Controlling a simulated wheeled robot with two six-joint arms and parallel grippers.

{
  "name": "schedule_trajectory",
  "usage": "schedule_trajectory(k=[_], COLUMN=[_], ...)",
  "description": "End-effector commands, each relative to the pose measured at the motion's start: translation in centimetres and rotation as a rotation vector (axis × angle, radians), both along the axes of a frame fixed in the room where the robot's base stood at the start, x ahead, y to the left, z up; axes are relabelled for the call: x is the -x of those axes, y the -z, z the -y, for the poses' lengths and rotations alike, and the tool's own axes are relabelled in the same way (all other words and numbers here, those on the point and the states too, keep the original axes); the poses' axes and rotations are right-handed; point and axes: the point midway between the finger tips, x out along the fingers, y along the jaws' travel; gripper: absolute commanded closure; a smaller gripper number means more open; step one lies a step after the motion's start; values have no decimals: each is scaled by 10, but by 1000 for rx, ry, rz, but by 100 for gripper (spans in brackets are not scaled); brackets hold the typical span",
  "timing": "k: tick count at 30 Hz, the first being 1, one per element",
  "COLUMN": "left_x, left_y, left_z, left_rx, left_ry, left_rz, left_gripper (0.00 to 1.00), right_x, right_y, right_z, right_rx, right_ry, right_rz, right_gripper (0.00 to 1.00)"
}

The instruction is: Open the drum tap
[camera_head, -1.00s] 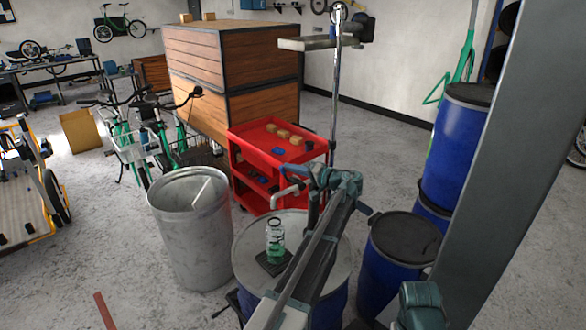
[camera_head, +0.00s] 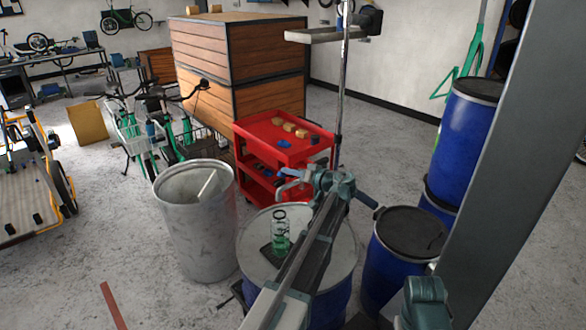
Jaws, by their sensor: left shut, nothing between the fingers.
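A blue drum with a pale grey top (camera_head: 340,262) stands in the lower middle. A small clear bottle with a green tint (camera_head: 280,232) stands upright on a dark square pad on this top. A pale grey tap (camera_head: 287,187) shows above and behind the bottle, with its spout bent downward. My left arm reaches up across the drum, and my left gripper (camera_head: 314,180) is shut and empty just right of the tap. The arm and wrist hide part of the tap area; I cannot tell whether the gripper touches it. My right gripper is not in view.
A grey metal bin (camera_head: 194,240) stands close left of the drum. A red cart (camera_head: 270,132) is behind it. More blue drums (camera_head: 400,262) and a grey post (camera_head: 500,150) crowd the right. Open floor lies at lower left.

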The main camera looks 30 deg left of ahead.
Motion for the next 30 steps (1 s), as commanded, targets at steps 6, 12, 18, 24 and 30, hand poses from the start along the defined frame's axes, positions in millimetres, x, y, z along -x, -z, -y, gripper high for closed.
schedule_trajectory(k=[6,12,18,24,30], left_x=[8,11,12,12,12], left_y=[12,19,23,24,24], left_z=[-3,-4,-5,-5,-5], left_rx=[64,116,166,186,189], left_ry=[1,0,1,1,2], left_rz=[151,281,399,447,453], left_gripper=[100,100,100,100,100], right_x=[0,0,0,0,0], right_y=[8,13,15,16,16], right_z=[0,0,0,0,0], right_rx=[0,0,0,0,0], right_ry=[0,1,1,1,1], right_rz=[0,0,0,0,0], right_gripper=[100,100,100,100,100])
